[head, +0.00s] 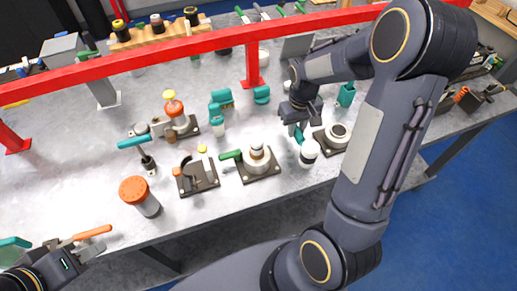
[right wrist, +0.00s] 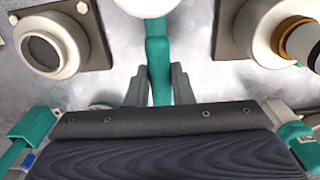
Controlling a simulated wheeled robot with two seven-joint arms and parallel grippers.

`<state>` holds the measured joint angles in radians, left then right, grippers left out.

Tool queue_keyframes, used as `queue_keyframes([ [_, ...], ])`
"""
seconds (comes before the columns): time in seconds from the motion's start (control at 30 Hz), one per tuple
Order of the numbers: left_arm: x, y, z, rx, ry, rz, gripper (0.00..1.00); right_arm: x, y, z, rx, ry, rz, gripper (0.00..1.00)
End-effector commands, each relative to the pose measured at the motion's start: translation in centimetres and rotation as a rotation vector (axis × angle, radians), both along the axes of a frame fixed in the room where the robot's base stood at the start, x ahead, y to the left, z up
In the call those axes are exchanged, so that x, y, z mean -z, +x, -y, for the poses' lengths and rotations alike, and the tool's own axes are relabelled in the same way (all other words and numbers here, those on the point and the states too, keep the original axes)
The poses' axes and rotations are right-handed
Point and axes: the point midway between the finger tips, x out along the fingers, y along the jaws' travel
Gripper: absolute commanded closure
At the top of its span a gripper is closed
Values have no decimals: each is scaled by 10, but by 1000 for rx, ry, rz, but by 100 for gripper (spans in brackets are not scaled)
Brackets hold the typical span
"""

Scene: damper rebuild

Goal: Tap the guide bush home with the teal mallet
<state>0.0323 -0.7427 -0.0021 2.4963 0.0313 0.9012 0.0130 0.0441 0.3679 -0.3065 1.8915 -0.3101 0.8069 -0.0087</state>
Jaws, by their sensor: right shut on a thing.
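My right gripper (head: 300,118) is shut on the teal handle (right wrist: 158,75) of the mallet. The mallet's pale head (head: 309,153) points toward the table's front edge; in the right wrist view it is cut off at the top. It is between two fixtures and apart from both. The left one is a pale round housing (head: 258,168) on a dark plate, with a stepped cylinder standing in it. An orange-brown ring, seemingly the guide bush (right wrist: 291,31), shows there in the right wrist view. My left gripper (head: 62,246) is at lower left; its fingers are unclear.
The right fixture (head: 338,133) is a pale ring on a dark plate. A green-handled tool (head: 231,155) touches the left fixture. A dark cradle plate (head: 197,178) and an orange-capped cylinder (head: 139,195) stand further left. A red rail (head: 180,50) crosses above the table. Bare table lies at left.

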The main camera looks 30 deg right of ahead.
Motion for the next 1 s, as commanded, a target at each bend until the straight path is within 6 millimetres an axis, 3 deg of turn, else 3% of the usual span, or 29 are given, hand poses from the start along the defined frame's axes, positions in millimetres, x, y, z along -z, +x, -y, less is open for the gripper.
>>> queue_keyframes([
  [0.37, -2, 0, 0, 0, 0, 0, 64, -3, 0, 0, 0, 0, 0, 100],
  [0.73, -20, 0, 0, 0, 0, 0, 64, -26, 0, 0, 0, 0, 0, 100],
  [1.0, -20, 0, 0, 0, 0, 0, 64, -26, 0, 0, 0, 0, 0, 100],
])
